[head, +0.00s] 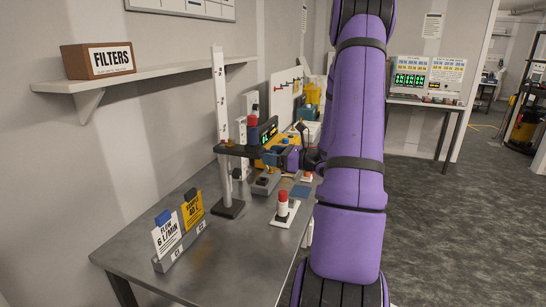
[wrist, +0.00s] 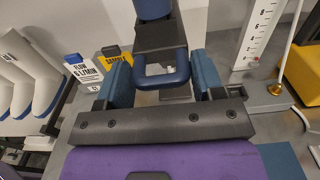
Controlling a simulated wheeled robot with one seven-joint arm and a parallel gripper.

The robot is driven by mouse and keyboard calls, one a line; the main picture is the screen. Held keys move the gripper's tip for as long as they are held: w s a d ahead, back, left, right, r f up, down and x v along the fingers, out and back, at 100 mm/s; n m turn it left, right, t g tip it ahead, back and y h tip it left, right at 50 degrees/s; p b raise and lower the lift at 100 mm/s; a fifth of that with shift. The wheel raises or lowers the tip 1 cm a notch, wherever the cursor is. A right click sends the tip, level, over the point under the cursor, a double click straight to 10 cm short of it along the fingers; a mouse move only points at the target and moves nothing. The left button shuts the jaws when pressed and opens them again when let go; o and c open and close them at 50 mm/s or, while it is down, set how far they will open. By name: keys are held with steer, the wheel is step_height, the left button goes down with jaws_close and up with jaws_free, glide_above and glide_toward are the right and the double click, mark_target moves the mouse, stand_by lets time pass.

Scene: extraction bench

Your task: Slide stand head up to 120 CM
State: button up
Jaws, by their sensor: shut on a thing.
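The stand is a white upright post (head: 219,95) on a dark base (head: 229,209) on the bench. Its dark stand head (head: 236,150) sits partway up the post, sticking out to the right; it shows in the wrist view (wrist: 160,38) with a blue loop handle (wrist: 162,77). My gripper (head: 272,158) is at the head's right end. In the wrist view its blue fingers (wrist: 163,80) are closed on either side of the handle. The post's scale marks are too small to read, so I cannot tell the head's height in centimetres.
A white card (head: 166,236) reading "FLOW 6 L/MIN" and a yellow card (head: 192,210) stand in a grey holder at the bench's front left. A red-topped device (head: 283,205) stands right of the post base. A wall shelf (head: 150,75) carries a "FILTERS" box (head: 98,61) at the left.

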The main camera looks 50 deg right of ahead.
steer(key=shift+r, duration=2)
steer(key=o, duration=1.2)
steer(key=shift+c, duration=0.2)
steer(key=shift+s+f, duration=0.1)
steer(key=v, duration=1)
steer(key=shift+s+d, duration=0.2)
steer(key=shift+s, duration=0.1)
